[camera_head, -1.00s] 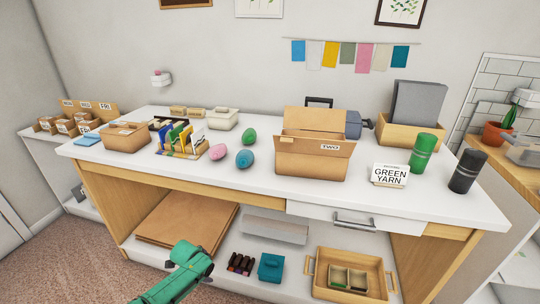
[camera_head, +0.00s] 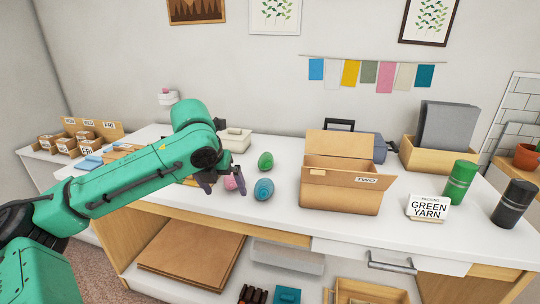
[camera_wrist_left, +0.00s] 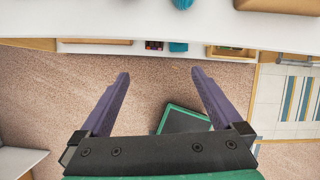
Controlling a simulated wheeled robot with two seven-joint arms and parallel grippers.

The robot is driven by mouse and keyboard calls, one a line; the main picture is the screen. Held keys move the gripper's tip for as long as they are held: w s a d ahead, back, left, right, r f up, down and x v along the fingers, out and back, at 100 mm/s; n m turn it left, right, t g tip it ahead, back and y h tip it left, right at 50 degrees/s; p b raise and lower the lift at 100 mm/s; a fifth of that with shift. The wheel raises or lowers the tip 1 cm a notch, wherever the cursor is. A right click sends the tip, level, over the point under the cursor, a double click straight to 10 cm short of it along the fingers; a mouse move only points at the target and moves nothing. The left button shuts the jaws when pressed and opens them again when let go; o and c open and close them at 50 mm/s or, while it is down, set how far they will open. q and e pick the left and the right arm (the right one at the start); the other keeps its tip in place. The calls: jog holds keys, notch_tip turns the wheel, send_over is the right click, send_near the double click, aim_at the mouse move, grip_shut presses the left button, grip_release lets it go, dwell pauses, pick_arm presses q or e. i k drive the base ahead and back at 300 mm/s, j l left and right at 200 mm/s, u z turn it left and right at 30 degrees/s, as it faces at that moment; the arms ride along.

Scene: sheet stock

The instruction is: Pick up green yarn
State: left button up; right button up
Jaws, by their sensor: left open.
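A green yarn ball (camera_head: 265,161) lies on the white tabletop, behind a blue yarn ball (camera_head: 264,189). A pink yarn ball (camera_head: 229,183) sits to their left, partly hidden by my left gripper. My left gripper (camera_head: 224,186) is open and empty, fingers pointing down, in front of the pink ball in the picture and left of the green one. In the left wrist view the open fingers (camera_wrist_left: 158,75) have nothing between them, and the blue ball (camera_wrist_left: 182,4) shows at the top edge. My right gripper is not in view.
An open cardboard box (camera_head: 341,197) stands right of the yarn. A sign reading "GREEN YARN" (camera_head: 428,208), a green cylinder (camera_head: 460,181) and a black cylinder (camera_head: 514,204) stand further right. A pale lidded box (camera_head: 236,140) is behind the gripper.

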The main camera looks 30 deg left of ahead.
aim_at(266, 161)
jog(key=i+j, duration=0.2)
jog(key=i, duration=0.2)
jog(key=i+j, duration=0.15)
jog(key=i, duration=0.2)
jog(key=i+j, duration=0.2)
jog(key=i, duration=0.2)
